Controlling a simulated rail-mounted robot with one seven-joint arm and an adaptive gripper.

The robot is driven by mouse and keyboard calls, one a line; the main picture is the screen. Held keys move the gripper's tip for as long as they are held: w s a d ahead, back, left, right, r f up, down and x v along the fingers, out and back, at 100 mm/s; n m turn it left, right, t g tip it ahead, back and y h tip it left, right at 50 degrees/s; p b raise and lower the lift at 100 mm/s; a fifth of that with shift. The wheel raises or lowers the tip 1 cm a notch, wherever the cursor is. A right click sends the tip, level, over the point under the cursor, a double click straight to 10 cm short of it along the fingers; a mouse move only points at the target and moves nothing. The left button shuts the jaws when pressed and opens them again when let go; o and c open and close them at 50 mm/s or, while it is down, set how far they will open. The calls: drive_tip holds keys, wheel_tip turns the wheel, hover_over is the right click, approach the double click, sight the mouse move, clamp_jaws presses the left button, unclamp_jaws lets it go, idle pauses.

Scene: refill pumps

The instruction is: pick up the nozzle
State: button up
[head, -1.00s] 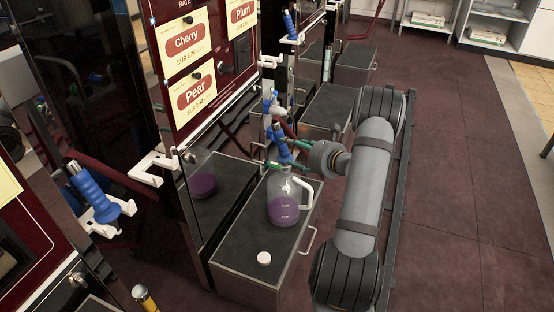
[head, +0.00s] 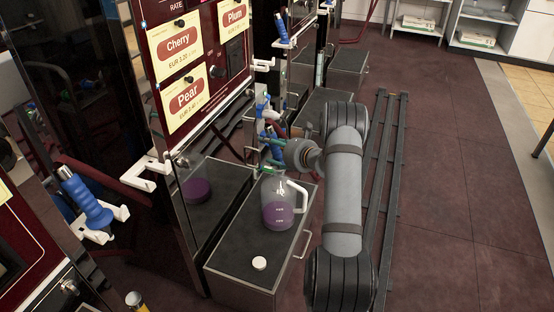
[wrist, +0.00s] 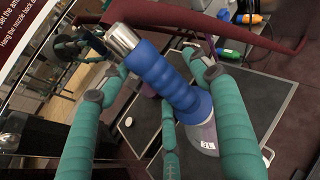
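The blue nozzle (wrist: 160,75) with a silver end shows large in the wrist view, tilted, its wide blue collar toward the lower right. In the head view it is a blue shape (head: 276,151) partly hidden by my fingers, just above the clear jug (head: 278,212). My gripper (wrist: 154,66) has green fingers spread on both sides of the nozzle, with a third finger below. A gap shows between the right finger and the nozzle; contact elsewhere is unclear. The jug holds purple liquid and also shows behind the nozzle in the wrist view (wrist: 205,137).
The jug stands on a dark-topped cabinet (head: 225,262) with a white cap (head: 259,263). Another blue nozzle (head: 86,203) rests in a white holder at left. The price panel (head: 190,60) rises close behind. Floor at right is clear (head: 450,190).

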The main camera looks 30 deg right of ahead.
drive_tip(key=shift+c, duration=1.2)
drive_tip(key=c, duration=1.1)
drive_tip(key=shift+c, duration=0.6)
wheel_tip(320, 180, up, 10)
drive_tip(key=p, duration=0.3)
drive_tip(key=shift+r, duration=0.1)
drive_tip(key=shift+r+p, duration=0.8)
drive_tip(key=shift+r, duration=0.4)
